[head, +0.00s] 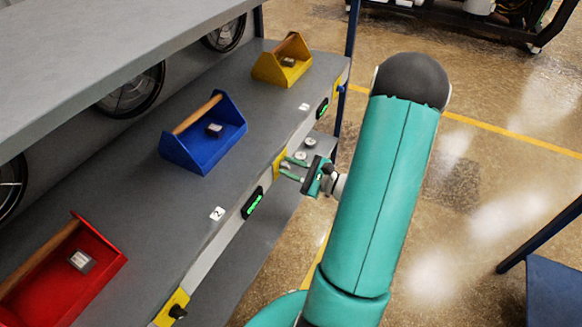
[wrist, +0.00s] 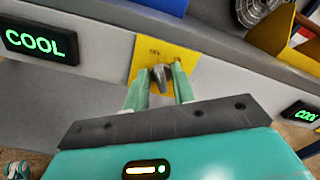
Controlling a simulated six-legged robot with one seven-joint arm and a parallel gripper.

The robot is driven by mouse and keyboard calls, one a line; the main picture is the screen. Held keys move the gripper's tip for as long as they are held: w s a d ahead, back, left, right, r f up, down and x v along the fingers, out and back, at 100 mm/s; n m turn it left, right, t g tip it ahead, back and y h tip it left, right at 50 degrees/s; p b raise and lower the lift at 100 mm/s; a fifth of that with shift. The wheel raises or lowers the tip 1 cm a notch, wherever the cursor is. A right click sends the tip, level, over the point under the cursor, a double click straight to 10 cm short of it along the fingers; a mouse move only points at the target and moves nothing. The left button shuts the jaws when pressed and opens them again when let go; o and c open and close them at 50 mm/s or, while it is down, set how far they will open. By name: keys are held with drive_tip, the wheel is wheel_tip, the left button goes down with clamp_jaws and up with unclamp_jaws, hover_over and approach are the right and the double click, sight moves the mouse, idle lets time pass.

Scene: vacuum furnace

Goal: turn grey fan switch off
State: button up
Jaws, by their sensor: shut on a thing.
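The grey fan switch (wrist: 159,76) is a small knob on a yellow plate (wrist: 181,54) on the front edge of the bench. A small label above it is too blurred to read surely. My gripper (wrist: 160,80) is shut on the switch, with one green finger on each side of it. In the head view my gripper (head: 287,168) meets the middle yellow plate (head: 279,163) from the right, and the switch itself is hidden there.
Green-lit displays reading COOL (wrist: 38,43) flank the plate. Another plate with a black knob (head: 177,311) is nearer. Red (head: 104,255), blue (head: 197,157) and yellow (head: 269,72) toolboxes stand on the grey bench (head: 150,215). Fans (head: 134,94) are behind.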

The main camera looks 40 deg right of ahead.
idle(0.4)
drive_tip(key=o, duration=0.6)
drive_tip(key=shift+o, duration=0.2)
drive_tip(key=v, duration=1.3)
drive_tip(key=shift+s, duration=0.4)
drive_tip(key=shift+r, duration=0.1)
